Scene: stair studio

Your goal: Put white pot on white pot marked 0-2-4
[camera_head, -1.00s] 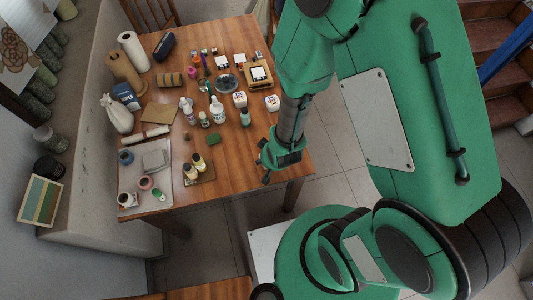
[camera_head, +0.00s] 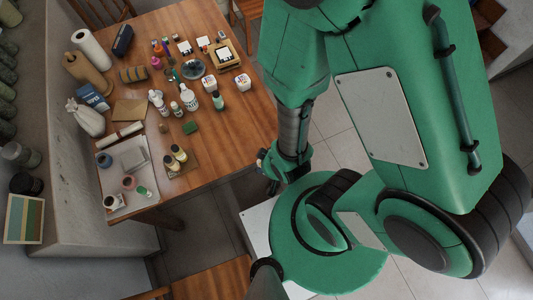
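Two small white pots with printed marks stand upright and apart on the wooden table (camera_head: 222,150). One white pot (camera_head: 209,85) is on the left and the other white pot (camera_head: 243,82) is a little to its right, near the table's right edge. The marks are too small to read, so I cannot tell which is 0-2-4. My gripper (camera_head: 268,178) points down by the table's front right corner, well nearer to me than both pots. Its fingers are small and dark, and their opening cannot be made out. I see nothing in it.
White bottles (camera_head: 188,98) stand left of the pots, and a small green bottle (camera_head: 217,101) stands just in front of them. A wooden tray (camera_head: 225,63) lies behind. The table's front right part is bare. A wooden chair (camera_head: 245,20) stands behind the table.

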